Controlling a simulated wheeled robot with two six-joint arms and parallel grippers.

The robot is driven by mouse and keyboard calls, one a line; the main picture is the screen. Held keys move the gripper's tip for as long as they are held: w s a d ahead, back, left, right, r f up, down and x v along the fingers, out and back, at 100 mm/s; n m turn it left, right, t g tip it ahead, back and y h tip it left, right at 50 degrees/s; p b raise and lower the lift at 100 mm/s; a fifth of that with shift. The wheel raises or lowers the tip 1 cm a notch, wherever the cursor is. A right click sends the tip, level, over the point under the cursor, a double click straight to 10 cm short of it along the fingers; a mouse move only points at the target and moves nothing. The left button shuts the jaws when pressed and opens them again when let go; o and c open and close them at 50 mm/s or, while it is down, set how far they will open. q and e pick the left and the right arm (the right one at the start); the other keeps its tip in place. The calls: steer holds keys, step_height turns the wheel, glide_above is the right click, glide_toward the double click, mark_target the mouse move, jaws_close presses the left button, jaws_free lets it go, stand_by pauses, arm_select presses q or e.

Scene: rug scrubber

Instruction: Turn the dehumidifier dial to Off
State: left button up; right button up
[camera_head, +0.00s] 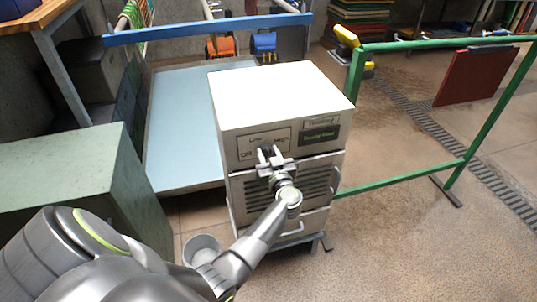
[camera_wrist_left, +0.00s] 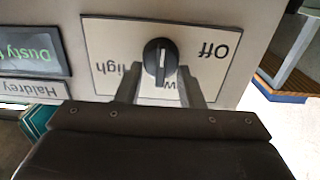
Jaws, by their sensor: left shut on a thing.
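The dehumidifier (camera_head: 285,95) is a white box with a front panel and grille. Its round black dial (camera_wrist_left: 160,55) sits on a pale plate (camera_wrist_left: 215,75), which appears upside down in the left wrist view. "Off" is at the right there, "High" at the left, and "Low" below, partly hidden. The dial's light mark points down, toward "Low". My left gripper (camera_head: 270,160) is at the front panel, its fingers on both sides of the dial (camera_wrist_left: 161,74) and shut on it. In the head view the gripper covers the dial. My right gripper is out of view.
A green rail (camera_head: 405,182) runs to the right of the dehumidifier. A pale blue panel (camera_head: 185,115) lies behind. The floor at right front is clear.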

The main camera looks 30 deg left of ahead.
arm_select(q)
steer(key=shift+n, duration=0.3)
steer(key=shift+s+n+p, duration=0.15)
steer(key=shift+n+p, duration=0.55)
steer(key=shift+n, duration=0.3)
steer(key=n, duration=0.2)
steer(key=shift+s+a+n+p, duration=0.1)
steer(key=shift+a+n+p, duration=0.05)
steer(key=shift+n+p, duration=0.15)
steer(key=n, duration=0.3)
steer(key=shift+s+a+f, duration=0.1)
steer(key=shift+f, duration=0.1)
steer(key=n, duration=0.3)
steer(key=shift+f, duration=0.1)
steer(key=shift+n, duration=0.3)
steer(key=o, duration=1)
